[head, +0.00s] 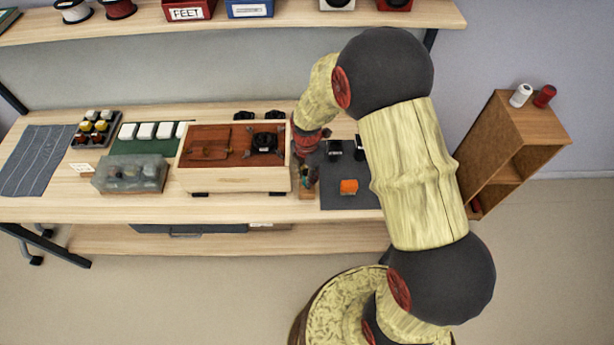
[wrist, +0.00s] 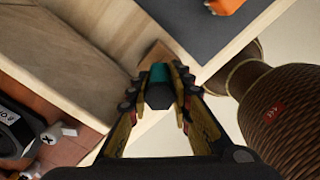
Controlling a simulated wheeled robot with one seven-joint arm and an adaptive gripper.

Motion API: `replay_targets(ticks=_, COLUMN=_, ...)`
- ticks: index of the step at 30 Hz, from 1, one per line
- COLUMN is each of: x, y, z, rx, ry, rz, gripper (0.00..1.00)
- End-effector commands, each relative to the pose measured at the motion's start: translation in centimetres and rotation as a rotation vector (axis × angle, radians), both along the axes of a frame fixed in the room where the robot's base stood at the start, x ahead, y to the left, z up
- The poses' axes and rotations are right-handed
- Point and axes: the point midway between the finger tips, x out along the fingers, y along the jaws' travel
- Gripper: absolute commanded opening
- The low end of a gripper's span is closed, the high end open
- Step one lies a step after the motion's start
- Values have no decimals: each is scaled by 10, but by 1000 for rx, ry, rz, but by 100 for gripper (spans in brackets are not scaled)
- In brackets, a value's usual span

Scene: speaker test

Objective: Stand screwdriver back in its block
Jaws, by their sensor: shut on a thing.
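The screwdriver shows its teal and dark handle (wrist: 157,88) end-on in the wrist view. My gripper (wrist: 158,92) is shut on this handle, with one finger on each side. In the head view my gripper (head: 307,174) is over the workbench, just right of the wooden case. The small wooden block (wrist: 156,55) lies right beyond the handle in the wrist view, partly hidden by the fingers. It also shows below my gripper in the head view (head: 306,194). The screwdriver's shaft is hidden, so I cannot tell whether it is in the block.
The open wooden case (head: 235,181) with a speaker driver stands close left of my gripper. A dark mat (head: 345,200) with an orange object (head: 349,187) lies to the right. The workbench's front edge (head: 200,220) is near. A shelf unit (head: 510,140) stands farther right.

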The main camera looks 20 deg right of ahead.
Motion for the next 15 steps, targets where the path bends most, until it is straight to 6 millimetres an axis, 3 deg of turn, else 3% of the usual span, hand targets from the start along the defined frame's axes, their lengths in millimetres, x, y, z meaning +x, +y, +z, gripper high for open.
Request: replay_targets(ticks=15, x=0, y=0, z=-4, rx=0, ry=0, rz=0, gripper=0)
